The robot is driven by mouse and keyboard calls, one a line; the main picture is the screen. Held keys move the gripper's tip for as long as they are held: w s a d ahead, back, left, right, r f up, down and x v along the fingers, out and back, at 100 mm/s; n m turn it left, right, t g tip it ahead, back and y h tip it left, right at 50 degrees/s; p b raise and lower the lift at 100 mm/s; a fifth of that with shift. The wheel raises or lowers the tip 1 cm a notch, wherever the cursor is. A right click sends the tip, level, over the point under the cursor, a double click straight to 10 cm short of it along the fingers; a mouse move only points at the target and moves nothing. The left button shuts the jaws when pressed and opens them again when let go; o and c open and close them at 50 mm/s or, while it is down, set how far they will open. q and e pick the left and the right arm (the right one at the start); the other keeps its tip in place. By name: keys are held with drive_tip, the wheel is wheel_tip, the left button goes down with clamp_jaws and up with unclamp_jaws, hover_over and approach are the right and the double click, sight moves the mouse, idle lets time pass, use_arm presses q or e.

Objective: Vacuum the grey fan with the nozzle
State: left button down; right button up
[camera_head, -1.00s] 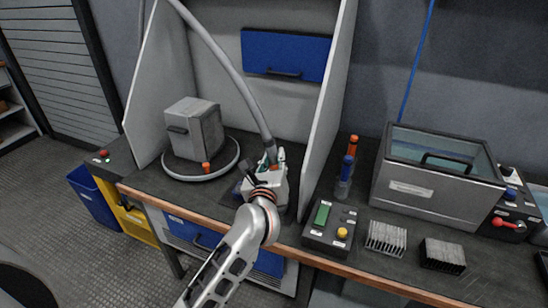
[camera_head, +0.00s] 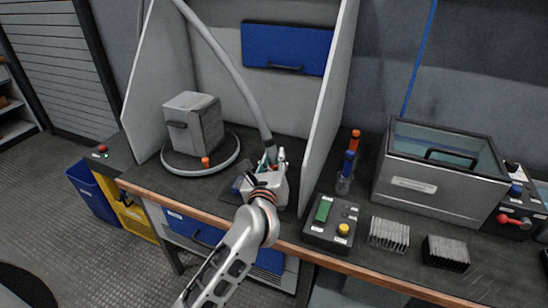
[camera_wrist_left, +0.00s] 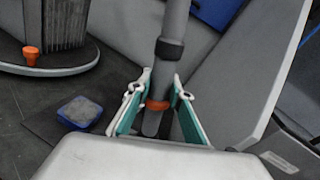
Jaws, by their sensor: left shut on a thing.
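The nozzle (camera_wrist_left: 154,120) is the lower end of a grey hose, with a dark collar and an orange ring. My left gripper (camera_wrist_left: 157,108) is shut on it, with green-lined fingers on both sides. In the head view, my left gripper (camera_head: 271,160) holds the hose end low over the bench inside the booth. A grey box (camera_head: 193,122) with a handle stands on a round turntable to its left; its ridged side shows in the wrist view (camera_wrist_left: 66,24). I cannot clearly identify a grey fan. My right gripper is out of view.
The turntable (camera_head: 222,166) carries an orange knob. A small blue block with a grey top (camera_wrist_left: 80,112) lies on a dark mat. A booth wall (camera_head: 318,110) stands right of the gripper. Beyond it are a button box (camera_head: 330,222), finned blocks (camera_head: 389,234) and a lidded tank (camera_head: 436,190).

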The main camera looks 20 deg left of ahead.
use_arm(q)
drive_tip(key=shift+a, duration=0.2)
drive_tip(key=shift+w+a, duration=0.1)
drive_tip(key=shift+a, duration=1.15)
idle(0.3)
